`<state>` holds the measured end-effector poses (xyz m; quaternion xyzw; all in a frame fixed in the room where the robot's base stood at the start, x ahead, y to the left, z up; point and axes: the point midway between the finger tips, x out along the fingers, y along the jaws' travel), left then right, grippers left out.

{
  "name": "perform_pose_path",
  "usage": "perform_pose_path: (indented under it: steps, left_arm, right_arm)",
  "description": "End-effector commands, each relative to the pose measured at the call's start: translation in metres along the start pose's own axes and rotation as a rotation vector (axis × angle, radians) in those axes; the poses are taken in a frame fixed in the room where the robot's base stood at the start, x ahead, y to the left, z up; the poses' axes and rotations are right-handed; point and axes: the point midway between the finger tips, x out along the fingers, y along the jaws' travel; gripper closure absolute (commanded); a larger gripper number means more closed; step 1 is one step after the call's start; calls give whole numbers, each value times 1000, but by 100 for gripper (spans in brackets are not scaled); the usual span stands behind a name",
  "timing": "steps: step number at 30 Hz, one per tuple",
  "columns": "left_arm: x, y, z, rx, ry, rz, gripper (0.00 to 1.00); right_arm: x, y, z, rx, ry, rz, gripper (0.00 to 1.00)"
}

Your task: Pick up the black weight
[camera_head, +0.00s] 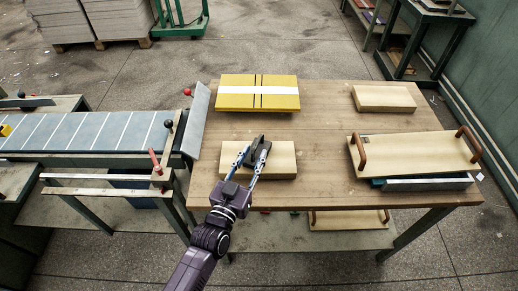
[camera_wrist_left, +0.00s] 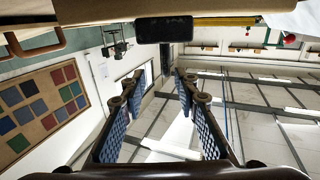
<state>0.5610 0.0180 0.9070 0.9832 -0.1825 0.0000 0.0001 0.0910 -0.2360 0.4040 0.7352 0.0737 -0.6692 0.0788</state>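The black weight (camera_head: 259,147) is a small dark block with an upright part, resting on a light board stack (camera_head: 284,163) at the table's near middle. In the left wrist view the weight (camera_wrist_left: 164,29) shows as a dark block at the top, past the fingertips. My left gripper (camera_head: 253,155) is open, its two blue-padded fingers spread toward the weight from the near side. In the wrist view the gap between the fingers (camera_wrist_left: 157,82) looks empty. In the head view the fingertips overlap the weight; contact cannot be told. My right gripper is not in view.
On the wooden table (camera_head: 325,128) are a yellow board stack with a white band (camera_head: 235,102), a plain board (camera_head: 384,98) and a board with two brown handles (camera_head: 415,152). A conveyor (camera_head: 95,130) with a slanted metal plate (camera_head: 199,115) stands at the left.

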Motion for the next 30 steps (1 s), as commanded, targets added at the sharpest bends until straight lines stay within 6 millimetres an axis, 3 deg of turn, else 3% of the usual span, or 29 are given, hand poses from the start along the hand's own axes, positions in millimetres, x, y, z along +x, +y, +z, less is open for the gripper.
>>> perform_pose_path:
  steps: [5, 13, 23, 30]
  left_arm:
    - [18, -2, -1, 1, 0, 1, 71]
    - [52, -8, 1, 1, 1, 0, 71]
    - [59, -8, 3, 0, 0, 0, 71]
    - [59, -8, 3, 0, 0, 0, 96]
  right_arm:
    - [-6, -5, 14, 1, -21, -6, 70]
    - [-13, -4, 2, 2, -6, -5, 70]
    - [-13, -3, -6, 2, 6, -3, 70]
    - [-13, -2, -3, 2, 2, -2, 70]
